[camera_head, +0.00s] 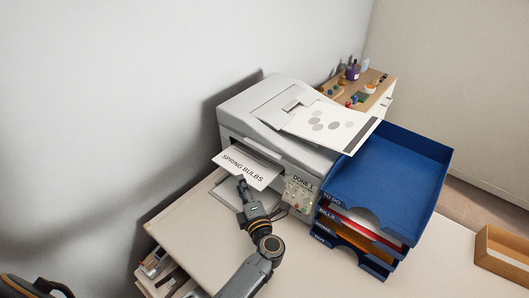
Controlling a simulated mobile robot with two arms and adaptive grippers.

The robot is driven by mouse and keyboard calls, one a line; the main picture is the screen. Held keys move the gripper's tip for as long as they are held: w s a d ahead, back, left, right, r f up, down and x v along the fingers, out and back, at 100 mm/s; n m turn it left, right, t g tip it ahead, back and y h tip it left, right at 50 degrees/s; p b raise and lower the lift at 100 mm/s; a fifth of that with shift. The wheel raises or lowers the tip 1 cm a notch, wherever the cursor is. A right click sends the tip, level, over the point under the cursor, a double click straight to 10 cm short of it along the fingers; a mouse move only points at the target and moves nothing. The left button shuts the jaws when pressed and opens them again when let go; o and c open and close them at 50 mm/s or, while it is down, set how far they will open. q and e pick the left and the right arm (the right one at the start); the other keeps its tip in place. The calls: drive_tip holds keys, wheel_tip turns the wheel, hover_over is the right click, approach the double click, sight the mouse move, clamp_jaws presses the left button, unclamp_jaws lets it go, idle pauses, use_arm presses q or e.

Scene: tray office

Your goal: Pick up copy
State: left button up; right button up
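The copy is a white sheet printed "SPRING BULBS" (244,167). It sticks out of the front slot of a light grey printer (290,152) on the desk. My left gripper (243,186) is at the sheet's near edge, its fingers pointing at the printer. The fingers overlap the edge in the picture. I cannot tell whether they touch or grip the paper, or how far apart they are. My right gripper is not in view.
Another sheet with grey ovals (332,125) lies on top of the printer. A stack of blue labelled trays (397,178) stands close on the right. A wooden box (503,257) is at far right. The desk (325,268) is clear in front.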

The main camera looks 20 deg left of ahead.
sight(236, 172)
use_arm(q)
drive_tip(key=b+x, duration=0.1)
drive_tip(key=x, duration=0.4)
drive_tip(key=shift+w+a+f+b, duration=0.1)
drive_tip(key=shift+w+a+b, duration=0.15)
drive_tip(key=shift+b, duration=0.15)
drive_tip(key=shift+w+a, duration=0.1)
drive_tip(key=shift+w, duration=0.05)
clamp_jaws()
